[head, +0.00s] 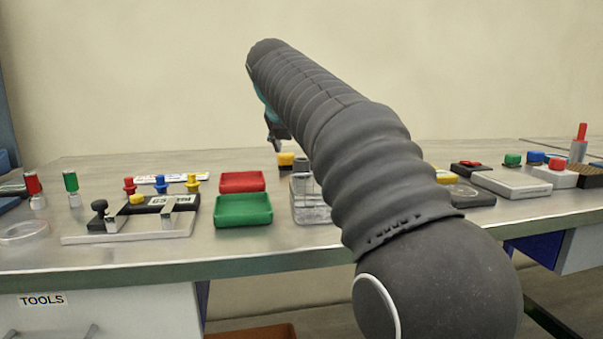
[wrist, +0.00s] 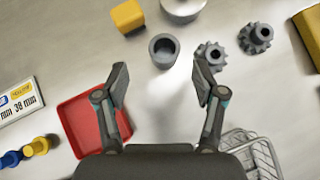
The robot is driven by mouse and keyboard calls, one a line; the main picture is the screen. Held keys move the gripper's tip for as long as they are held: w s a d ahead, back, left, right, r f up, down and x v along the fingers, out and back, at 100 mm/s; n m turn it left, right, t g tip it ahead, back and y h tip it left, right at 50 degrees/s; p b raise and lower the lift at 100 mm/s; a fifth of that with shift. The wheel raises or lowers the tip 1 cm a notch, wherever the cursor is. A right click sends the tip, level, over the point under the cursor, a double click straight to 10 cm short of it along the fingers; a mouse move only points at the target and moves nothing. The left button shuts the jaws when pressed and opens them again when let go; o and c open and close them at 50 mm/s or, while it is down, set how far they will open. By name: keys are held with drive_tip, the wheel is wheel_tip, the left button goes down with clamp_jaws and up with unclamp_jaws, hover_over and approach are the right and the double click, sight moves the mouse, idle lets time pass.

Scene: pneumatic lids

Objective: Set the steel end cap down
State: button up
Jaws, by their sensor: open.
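A grey, hollow round piece (wrist: 163,50), which looks like the steel end cap, sits on the bench in the wrist view with its open side up. My gripper (wrist: 160,75) is open and empty, with its fingers spread to either side below this piece in the picture. No finger appears to touch it. In the head view my gripper (head: 273,132) shows only in part beside my arm, which hides much of the bench behind it.
Two gears (wrist: 255,38) stand right of the grey piece, and a yellow block (wrist: 127,15) is at upper left. A red tray (wrist: 85,112) and a wire basket (wrist: 262,150) lie near my fingers. A green tray (head: 243,210) is nearer the bench's front edge.

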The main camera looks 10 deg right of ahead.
sight(300, 162)
drive_tip(key=x, duration=0.1)
drive_tip(key=b+x, duration=0.1)
drive_tip(key=x, duration=0.1)
drive_tip(key=s+x, duration=0.1)
drive_tip(key=x, duration=0.1)
drive_tip(key=shift+w+d+f, duration=0.2)
drive_tip(key=shift+w+f, duration=0.05)
drive_tip(key=shift+f, duration=0.3)
drive_tip(key=shift+w+f, duration=0.2)
drive_tip(key=shift+w, duration=0.05)
clamp_jaws()
